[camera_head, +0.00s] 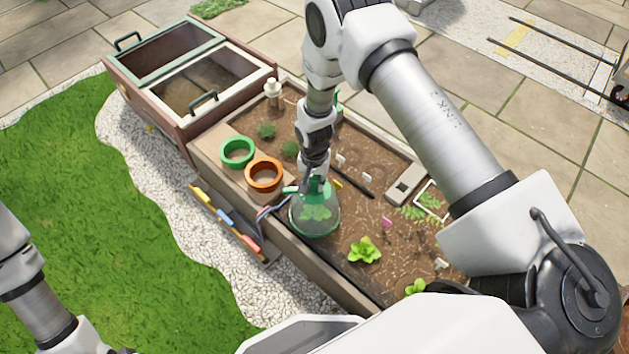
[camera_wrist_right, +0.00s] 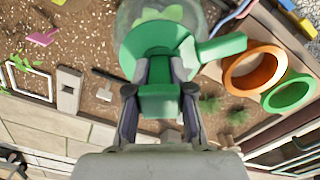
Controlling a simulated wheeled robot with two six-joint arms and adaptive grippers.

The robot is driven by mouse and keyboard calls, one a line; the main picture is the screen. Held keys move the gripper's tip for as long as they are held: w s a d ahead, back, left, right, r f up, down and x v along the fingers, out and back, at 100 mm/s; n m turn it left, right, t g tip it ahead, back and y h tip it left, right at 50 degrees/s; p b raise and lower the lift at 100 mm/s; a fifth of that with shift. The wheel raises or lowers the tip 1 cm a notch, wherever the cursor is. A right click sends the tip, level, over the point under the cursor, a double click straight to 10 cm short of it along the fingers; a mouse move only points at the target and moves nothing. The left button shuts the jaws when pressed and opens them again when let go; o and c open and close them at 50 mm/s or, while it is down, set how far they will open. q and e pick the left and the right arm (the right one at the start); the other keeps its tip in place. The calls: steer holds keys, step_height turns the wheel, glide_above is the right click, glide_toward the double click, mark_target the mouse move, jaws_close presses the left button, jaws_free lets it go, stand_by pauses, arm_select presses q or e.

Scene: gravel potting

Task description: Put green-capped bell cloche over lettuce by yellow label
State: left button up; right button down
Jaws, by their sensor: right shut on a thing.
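The bell cloche (camera_head: 316,222) is clear glass with a green cap (camera_wrist_right: 157,92). My right gripper (camera_head: 313,180) is shut on this cap, and its two fingers show on either side of it in the right wrist view (camera_wrist_right: 160,75). A green lettuce (camera_head: 316,211) shows through the glass, under the cloche. I cannot tell whether the rim touches the soil. A yellow label (camera_head: 337,184) stands just behind the cloche.
A green ring (camera_head: 237,141) and an orange ring (camera_head: 263,160) lie left of the cloche. A cold frame (camera_head: 187,131) stands at the back left. The bed's front wall (camera_head: 306,270) runs close by. A grey block (camera_head: 403,184) and a white frame lie to the right.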

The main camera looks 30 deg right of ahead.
steer(key=shift+f, duration=0.3)
steer(key=c, duration=0.9)
jaws_free()
steer(key=shift+c, duration=0.2)
steer(key=shift+r, duration=0.15)
